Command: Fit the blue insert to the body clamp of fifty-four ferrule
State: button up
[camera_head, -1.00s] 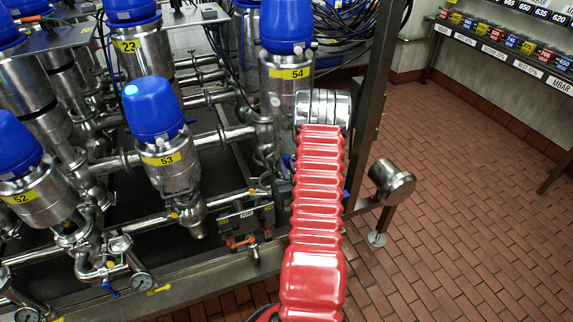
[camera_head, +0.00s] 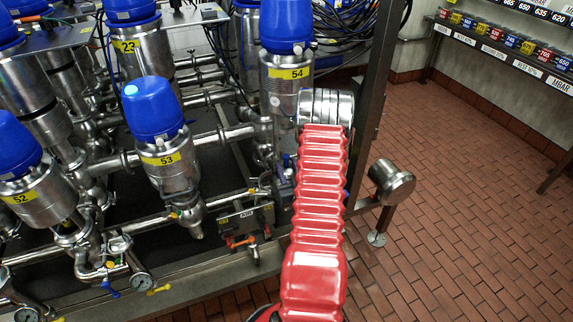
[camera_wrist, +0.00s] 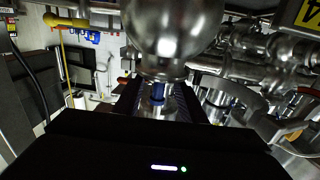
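Valve 54, with its blue cap (camera_head: 287,22) and yellow label (camera_head: 288,73), stands right behind the end of my red arm in the head view. My gripper is hidden there. In the wrist view the dark fingers of my gripper (camera_wrist: 157,103) stand on either side of a small blue piece (camera_wrist: 158,93), perhaps the blue insert, with bright metal around it. I cannot tell whether the fingers press on it. A rounded steel body (camera_wrist: 168,35) is close beyond the fingertips. The clamp itself cannot be made out clearly.
Valve 53 (camera_head: 164,159) and several pipes stand to the left of my arm. A dark steel frame post (camera_head: 372,95) stands close to its right. A shelf of small labelled bins (camera_head: 510,42) is at the back right. The tiled floor (camera_head: 470,190) is clear.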

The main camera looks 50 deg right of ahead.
jog(key=v, duration=1.2)
jog(key=shift+r, duration=0.15)
